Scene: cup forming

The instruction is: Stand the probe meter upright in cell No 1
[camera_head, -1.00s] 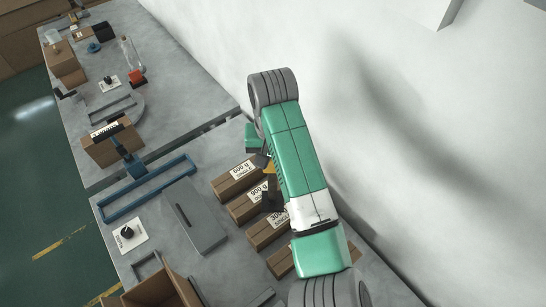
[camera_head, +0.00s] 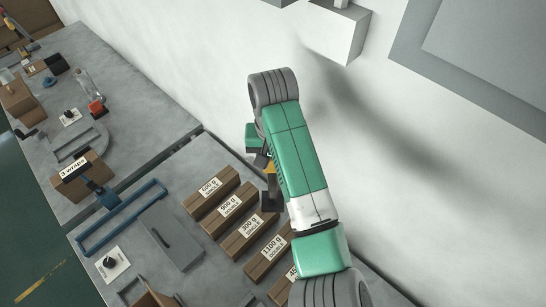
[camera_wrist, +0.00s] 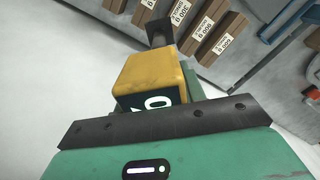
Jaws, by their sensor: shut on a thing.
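The probe meter (camera_wrist: 150,77) is a yellow block with a dark display showing a light digit, and a dark end extends beyond it in the wrist view. My gripper (camera_wrist: 165,120) is shut on it. In the head view the gripper (camera_head: 261,148) is mostly hidden by my green arm, and a small yellow part of the probe meter (camera_head: 270,167) shows with a dark piece below it. The meter appears to be held above the bench, near the labelled cartons. I cannot make out a cell marked No 1.
Several brown cartons with weight labels (camera_head: 240,238) stand in a row on the grey bench (camera_head: 195,160). A blue frame (camera_head: 122,218), a grey plate (camera_head: 170,238) and a dial card (camera_head: 112,263) lie left of them. A white wall box (camera_head: 340,32) projects at the top right.

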